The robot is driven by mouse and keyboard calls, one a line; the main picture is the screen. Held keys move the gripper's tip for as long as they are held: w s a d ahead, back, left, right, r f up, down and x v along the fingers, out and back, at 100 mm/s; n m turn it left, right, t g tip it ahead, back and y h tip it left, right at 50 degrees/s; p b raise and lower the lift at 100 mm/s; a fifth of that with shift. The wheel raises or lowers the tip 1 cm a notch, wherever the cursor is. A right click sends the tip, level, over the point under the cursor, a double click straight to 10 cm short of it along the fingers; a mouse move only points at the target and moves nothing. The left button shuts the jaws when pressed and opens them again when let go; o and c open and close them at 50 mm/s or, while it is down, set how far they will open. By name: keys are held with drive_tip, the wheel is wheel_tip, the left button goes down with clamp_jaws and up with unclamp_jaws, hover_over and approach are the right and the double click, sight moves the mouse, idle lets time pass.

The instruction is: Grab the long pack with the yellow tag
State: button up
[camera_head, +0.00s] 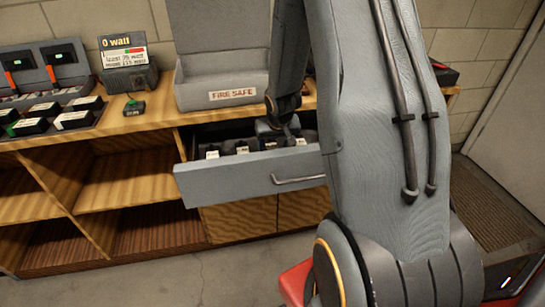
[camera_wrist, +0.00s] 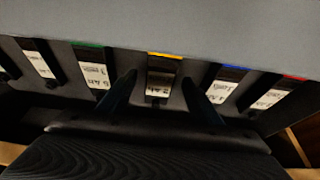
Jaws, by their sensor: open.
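The pack with the yellow tag (camera_wrist: 163,72) is in the middle of a row of dark packs in the wrist view, with a white label below its yellow strip. My gripper (camera_wrist: 160,78) is open, with one finger on each side of this pack. I cannot tell whether the fingers touch it. In the head view my gripper (camera_head: 279,127) reaches down into the open grey drawer (camera_head: 250,175). There I cannot pick out the yellow tag.
A green-tagged pack (camera_wrist: 92,68) is left of the yellow one; a blue-tagged pack (camera_wrist: 225,84) and a red-tagged pack (camera_wrist: 273,92) are right. The drawer's grey wall is close by. A grey safe (camera_head: 225,85) stands on the wooden bench (camera_head: 155,118) above the drawer.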

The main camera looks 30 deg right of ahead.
drive_tip(key=shift+w+d+f, duration=0.1)
drive_tip(key=shift+w+f, duration=0.1)
drive_tip(key=shift+f, duration=0.25)
drive_tip(key=shift+c, duration=0.3)
drive_tip(key=c, duration=1.4)
drive_tip(key=shift+r, duration=0.15)
